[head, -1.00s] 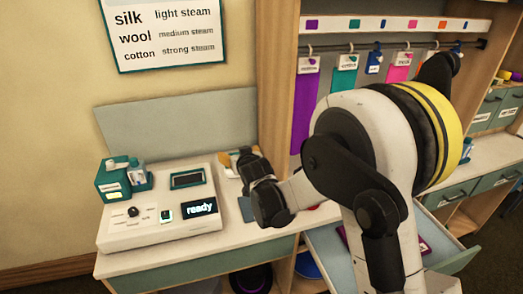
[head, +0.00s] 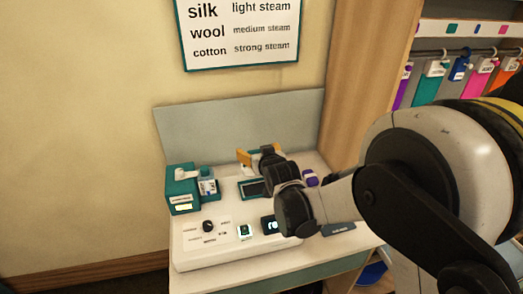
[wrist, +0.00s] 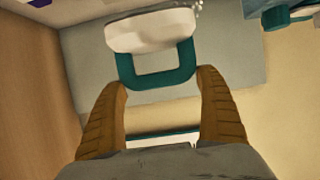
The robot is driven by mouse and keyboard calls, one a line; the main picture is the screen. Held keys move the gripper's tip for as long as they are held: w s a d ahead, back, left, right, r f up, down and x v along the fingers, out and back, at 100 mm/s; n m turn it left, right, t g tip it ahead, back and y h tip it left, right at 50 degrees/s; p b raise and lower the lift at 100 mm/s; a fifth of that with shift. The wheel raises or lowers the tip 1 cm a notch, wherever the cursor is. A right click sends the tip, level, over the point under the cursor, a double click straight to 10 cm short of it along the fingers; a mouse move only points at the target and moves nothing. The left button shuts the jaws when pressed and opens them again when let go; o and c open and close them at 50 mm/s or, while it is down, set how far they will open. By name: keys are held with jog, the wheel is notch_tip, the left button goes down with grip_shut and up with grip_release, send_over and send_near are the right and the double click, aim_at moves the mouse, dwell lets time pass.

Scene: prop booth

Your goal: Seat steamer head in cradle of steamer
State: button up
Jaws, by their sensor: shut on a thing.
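The steamer is a white console (head: 205,252) on the counter, with a knob, a small button and a lit screen (head: 268,225) partly hidden by my wrist. My gripper (head: 246,157) is above the console's far side; its orange fingers show there. In the wrist view, which looks upside down, my gripper (wrist: 165,95) is shut on the teal loop handle of the steamer head (wrist: 152,30), a white rounded body. The head is held clear of the surfaces. A dark teal-framed recess (head: 252,188) on the console's top may be the cradle; my gripper partly covers it.
A teal box (head: 183,192) with a bottle (head: 207,183) stands on the console's back left. A grey panel (head: 230,130) rises behind the counter. A purple item (head: 310,178) lies right of my wrist. A rail with coloured tags (head: 460,68) is at far right.

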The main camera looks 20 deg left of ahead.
notch_tip(320, 180, down, 5)
jog(key=b, duration=0.3)
jog(key=shift+f+b, duration=0.55)
jog(key=shift+f, duration=0.05)
jog(key=shift+f, duration=0.1)
dwell(0.7)
jog(key=shift+f+b, duration=0.8)
jog(key=shift+b, duration=0.15)
jog(key=shift+f, duration=0.1)
jog(key=shift+f+b, duration=0.5)
jog(key=shift+b, duration=0.1)
jog(key=o, duration=1.2)
jog(key=shift+s, duration=0.1)
